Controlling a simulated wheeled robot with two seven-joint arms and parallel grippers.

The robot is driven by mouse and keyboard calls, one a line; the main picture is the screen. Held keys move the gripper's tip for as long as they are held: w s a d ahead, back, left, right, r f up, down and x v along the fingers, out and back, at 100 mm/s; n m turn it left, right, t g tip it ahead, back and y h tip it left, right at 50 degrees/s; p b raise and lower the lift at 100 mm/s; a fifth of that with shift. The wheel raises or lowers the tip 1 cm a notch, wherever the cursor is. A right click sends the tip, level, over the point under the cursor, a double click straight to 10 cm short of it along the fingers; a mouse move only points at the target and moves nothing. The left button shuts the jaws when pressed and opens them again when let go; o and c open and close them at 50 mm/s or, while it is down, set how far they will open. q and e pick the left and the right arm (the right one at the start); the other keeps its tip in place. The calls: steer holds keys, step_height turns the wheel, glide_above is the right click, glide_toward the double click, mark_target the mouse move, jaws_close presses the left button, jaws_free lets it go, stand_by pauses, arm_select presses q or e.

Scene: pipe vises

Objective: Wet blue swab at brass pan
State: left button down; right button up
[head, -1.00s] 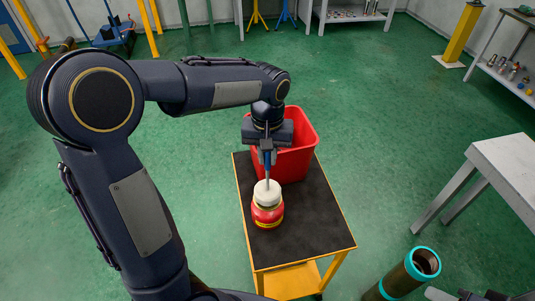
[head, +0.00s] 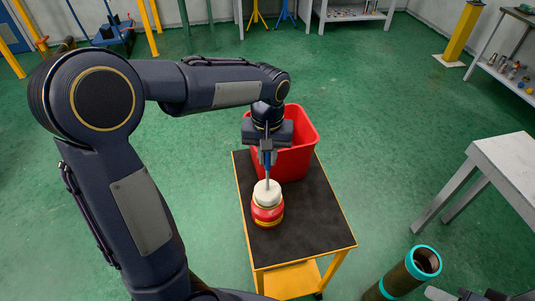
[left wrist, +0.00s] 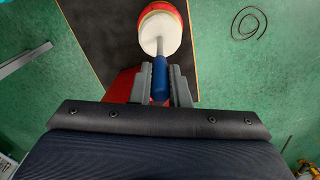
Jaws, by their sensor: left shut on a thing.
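My left gripper (head: 267,147) is shut on the blue handle of the swab (head: 267,158), which hangs upright with its thin rod pointing down. The left wrist view shows the blue handle (left wrist: 160,80) between the grey fingers. The rod's lower end meets the white, rounded top of a red container with yellow bands (head: 267,214). I cannot tell whether that white part is the swab's head or the container's top. I cannot make out a brass pan. What seems to be part of my right gripper (head: 440,294) is cut off at the bottom right.
The container stands on a black-topped yellow cart (head: 310,222). A red bin (head: 301,150) stands at the cart's far end, behind the gripper. A dark pipe with a teal rim (head: 405,280) and a grey table (head: 505,165) are at the right.

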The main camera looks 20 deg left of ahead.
arm_select(q)
steer(key=shift+f+b, duration=0.4)
steer(key=shift+f, duration=0.15)
stand_by(0.4)
stand_by(0.5)
step_height(320, 180, up, 7)
steer(key=p, duration=0.6)
stand_by(0.9)
